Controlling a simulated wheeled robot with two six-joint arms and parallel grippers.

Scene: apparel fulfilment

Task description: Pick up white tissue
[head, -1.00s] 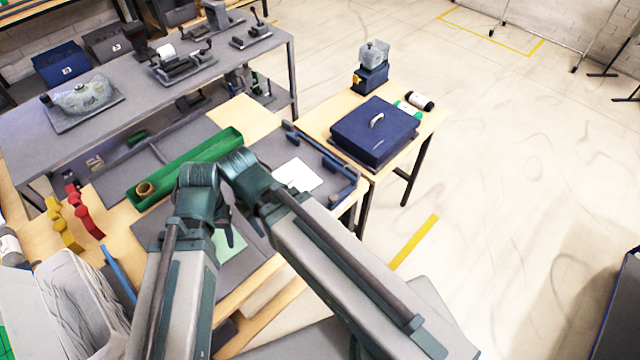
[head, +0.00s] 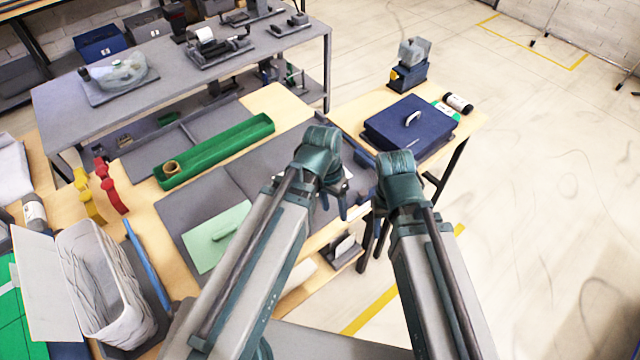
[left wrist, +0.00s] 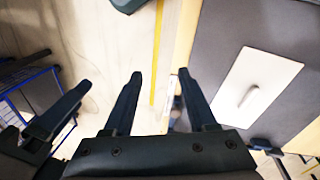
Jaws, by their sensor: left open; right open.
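A flat white sheet with a small raised tab, which I take as the white tissue (left wrist: 257,88), lies on the grey mat at the right of the left wrist view. In the head view it is mostly hidden behind my left gripper (head: 334,208). In the left wrist view the left gripper (left wrist: 159,76) is open and empty, its fingers to the left of the sheet, apart from it, over the table edge and floor. My right gripper (head: 376,232) is open, right of the left one, near the table's front edge; its fingers are partly hidden.
A pale green sheet (head: 220,236) lies left on the mat. A green tray (head: 215,152) stands behind it. A navy box (head: 408,127) sits on the right table. A white bin (head: 100,285) and red and yellow holders (head: 110,187) are at left.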

